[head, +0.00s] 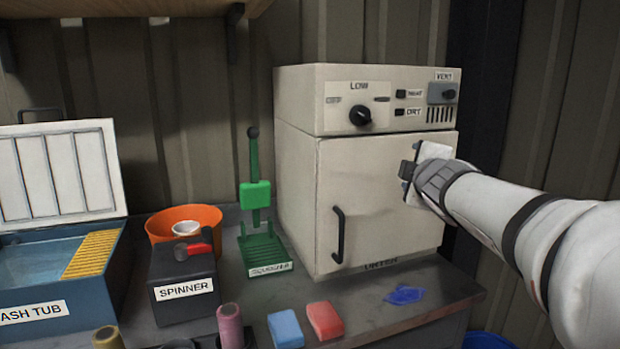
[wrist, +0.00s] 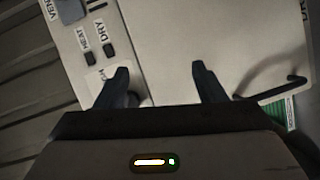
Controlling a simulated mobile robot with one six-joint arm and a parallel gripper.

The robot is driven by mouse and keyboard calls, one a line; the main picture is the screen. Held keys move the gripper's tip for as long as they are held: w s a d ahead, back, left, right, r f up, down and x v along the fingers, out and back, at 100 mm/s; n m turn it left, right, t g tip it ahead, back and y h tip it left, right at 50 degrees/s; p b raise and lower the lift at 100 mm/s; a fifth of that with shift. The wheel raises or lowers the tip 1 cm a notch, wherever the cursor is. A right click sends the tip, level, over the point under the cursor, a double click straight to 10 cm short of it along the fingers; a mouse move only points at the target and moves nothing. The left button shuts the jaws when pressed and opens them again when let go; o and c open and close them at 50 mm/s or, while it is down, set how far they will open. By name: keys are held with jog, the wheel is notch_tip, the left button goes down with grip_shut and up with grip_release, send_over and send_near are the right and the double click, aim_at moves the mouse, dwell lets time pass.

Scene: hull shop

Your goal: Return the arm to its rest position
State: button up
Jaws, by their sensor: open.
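My arm (head: 515,215) reaches in from the right edge of the head view. My gripper (head: 407,178) is at the upper right of the dryer door, beside a pale plate. In the wrist view my gripper (wrist: 160,78) shows two dark fingers spread apart with nothing between them. The white dryer (head: 300,190) stands on the bench with its door shut. Its dark door handle (head: 339,235) is left of and below my gripper, and it also shows in the wrist view (wrist: 275,92). Whether the fingertips touch the dryer I cannot tell.
A green squisher (head: 256,195), a spinner (head: 183,280) and an orange bowl (head: 170,222) stand left of the dryer. A wash tub (head: 60,312) is at far left. Blue (head: 285,328) and red (head: 325,320) blocks and a blue cloth (head: 404,294) lie on the bench front.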

jog(key=s+a+f+m+g+y+p, duration=0.1)
jog(key=s+a+f+m+g+p, duration=0.1)
jog(key=s+f+m+g, duration=0.5)
jog(key=s+a+f+m+g+p, duration=0.3)
jog(key=s+a+f+m+g, duration=0.2)
jog(key=s+f, duration=1)
jog(key=s+m+g, duration=0.1)
jog(key=s+m, duration=0.1)
jog(key=s, duration=0.2)
jog(key=shift+s+a+f+g+y, duration=0.15)
jog(key=shift+s+f+g+y, duration=0.25)
